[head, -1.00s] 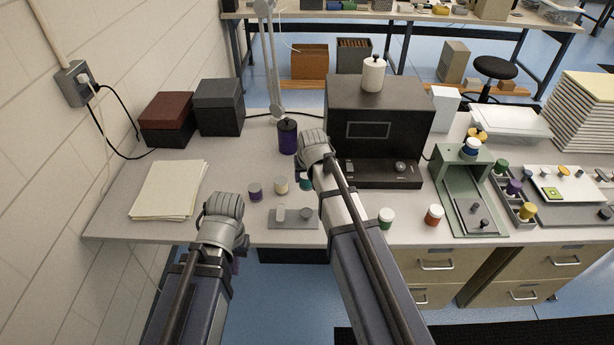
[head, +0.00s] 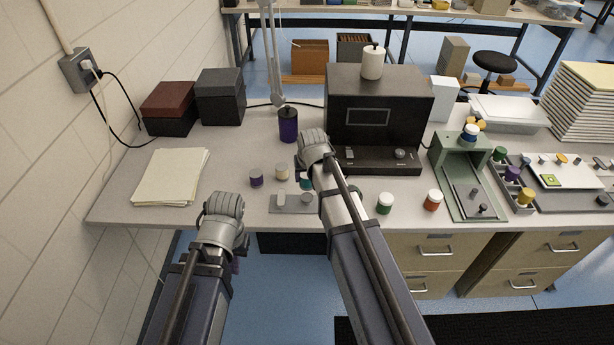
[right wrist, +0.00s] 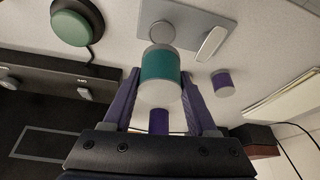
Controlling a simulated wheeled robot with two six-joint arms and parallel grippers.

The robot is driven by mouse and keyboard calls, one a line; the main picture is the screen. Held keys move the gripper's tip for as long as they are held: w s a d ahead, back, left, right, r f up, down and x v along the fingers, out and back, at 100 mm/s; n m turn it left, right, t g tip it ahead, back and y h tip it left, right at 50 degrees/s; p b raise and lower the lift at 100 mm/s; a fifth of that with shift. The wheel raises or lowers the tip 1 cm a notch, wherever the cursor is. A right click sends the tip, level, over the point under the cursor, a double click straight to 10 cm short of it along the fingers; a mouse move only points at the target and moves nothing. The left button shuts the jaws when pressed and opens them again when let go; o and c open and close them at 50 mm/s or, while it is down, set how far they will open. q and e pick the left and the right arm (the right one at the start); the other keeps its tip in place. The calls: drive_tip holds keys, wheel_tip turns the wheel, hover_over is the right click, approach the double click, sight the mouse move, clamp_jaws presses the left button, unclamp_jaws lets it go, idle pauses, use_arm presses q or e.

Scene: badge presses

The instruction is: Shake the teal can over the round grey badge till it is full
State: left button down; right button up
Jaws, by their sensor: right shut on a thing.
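The teal can (right wrist: 160,68) is between the purple fingers of my right gripper (right wrist: 160,82), which is shut on it. In the head view only a sliver of the teal can (head: 306,183) shows beside my right wrist. The round grey badge (right wrist: 162,31) lies on a grey plate (right wrist: 190,15) and shows just past the can's end in the right wrist view. The badge (head: 307,198) and plate (head: 288,208) also show in the head view, close to my right forearm. My left gripper (head: 237,264) hangs in front of the table edge, its fingers mostly hidden.
A purple can (head: 256,179) and a cream can (head: 282,172) stand behind the plate. A green can (head: 385,203) and an orange can (head: 433,200) stand right of my right arm. A black press (head: 378,110) stands behind. Paper (head: 170,176) lies at left.

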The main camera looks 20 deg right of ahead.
drive_tip(key=shift+f+b, duration=0.5)
drive_tip(key=shift+f, duration=0.35)
drive_tip(key=shift+a+r, duration=0.1)
drive_tip(key=shift+w+a, duration=0.15)
drive_tip(key=shift+a, duration=0.1)
drive_tip(key=shift+s+d, duration=0.25)
drive_tip(key=shift+d, duration=0.5)
drive_tip(key=shift+a, duration=0.1)
